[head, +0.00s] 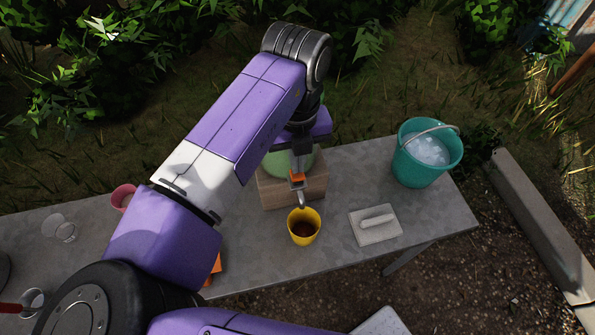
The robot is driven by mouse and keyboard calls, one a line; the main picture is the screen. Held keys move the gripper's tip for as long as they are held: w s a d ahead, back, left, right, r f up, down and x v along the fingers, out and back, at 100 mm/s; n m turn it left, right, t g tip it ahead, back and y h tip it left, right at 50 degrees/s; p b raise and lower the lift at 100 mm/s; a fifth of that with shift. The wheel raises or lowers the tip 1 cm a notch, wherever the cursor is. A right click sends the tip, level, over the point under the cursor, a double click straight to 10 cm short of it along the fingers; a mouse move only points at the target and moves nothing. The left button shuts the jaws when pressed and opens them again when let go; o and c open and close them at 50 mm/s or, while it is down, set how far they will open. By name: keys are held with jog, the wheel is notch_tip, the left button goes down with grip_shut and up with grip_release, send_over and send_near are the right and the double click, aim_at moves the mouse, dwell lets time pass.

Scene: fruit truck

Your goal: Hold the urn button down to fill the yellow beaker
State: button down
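The yellow beaker (304,214) stands upright on the grey table, with dark brown liquid in it. It is just in front of the wooden block (279,195) and below the urn's metal spout (302,199). The pale green urn (277,164) sits on the block, mostly hidden behind my arm and hand. My gripper (299,171) points down at the urn's front, by a small orange part (297,178) above the spout. I cannot tell whether it touches the button, or whether its fingers are open or shut.
A teal bucket (412,169) with whitish contents stands right on the table (345,185). A pale slab with a handle (375,226) lies right of the beaker. A pink cup (122,195), clear glasses (61,229) and an orange object (214,268) are left, partly behind my arm.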

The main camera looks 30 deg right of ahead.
jog(key=shift+f+b, duration=0.75)
jog(key=shift+f, duration=0.35)
dwell(0.3)
dwell(2.2)
jog(key=shift+r+p, duration=0.95)
jog(key=shift+r, duration=0.3)
jog(key=shift+r+p, duration=1.4)
jog(key=shift+r, duration=1.15)
